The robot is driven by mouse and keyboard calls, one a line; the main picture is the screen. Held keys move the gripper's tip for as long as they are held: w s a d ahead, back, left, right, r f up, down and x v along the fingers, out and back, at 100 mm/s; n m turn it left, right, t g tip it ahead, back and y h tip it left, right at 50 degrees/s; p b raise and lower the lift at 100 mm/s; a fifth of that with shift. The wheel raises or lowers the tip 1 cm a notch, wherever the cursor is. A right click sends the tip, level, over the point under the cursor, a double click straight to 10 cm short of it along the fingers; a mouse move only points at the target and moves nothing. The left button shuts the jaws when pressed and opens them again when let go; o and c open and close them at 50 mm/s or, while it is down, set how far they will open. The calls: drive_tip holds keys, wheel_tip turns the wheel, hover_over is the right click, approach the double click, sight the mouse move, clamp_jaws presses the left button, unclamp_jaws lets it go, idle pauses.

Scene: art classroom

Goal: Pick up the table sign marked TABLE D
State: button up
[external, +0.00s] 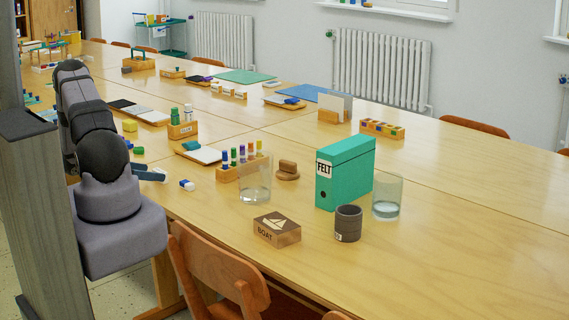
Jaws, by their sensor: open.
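A white card in a wooden stand (335,108) is upright near the middle of the table, behind the green box. It looks like a table sign, but I can read no lettering on it. No TABLE D marking is readable anywhere in this view. My gripper (152,175) is low over the near left part of the table, its blue-grey fingers partly hidden behind my arm. It is open, with nothing visible between the fingers. A small blue-and-white eraser (187,185) lies just right of it. The white card is well away to the right and farther back.
A green FELT box (345,172), two glasses (255,180) (387,195), a dark cup (348,223) and a BOAT block (277,229) stand at the near side. A rack of colored tubes (241,165) and a wooden piece (287,170) sit behind.

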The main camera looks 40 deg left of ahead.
sight(160, 171)
drive_tip(key=shift+p+x, duration=0.7)
drive_tip(key=shift+x, duration=1.9)
drive_tip(key=c, duration=1.1)
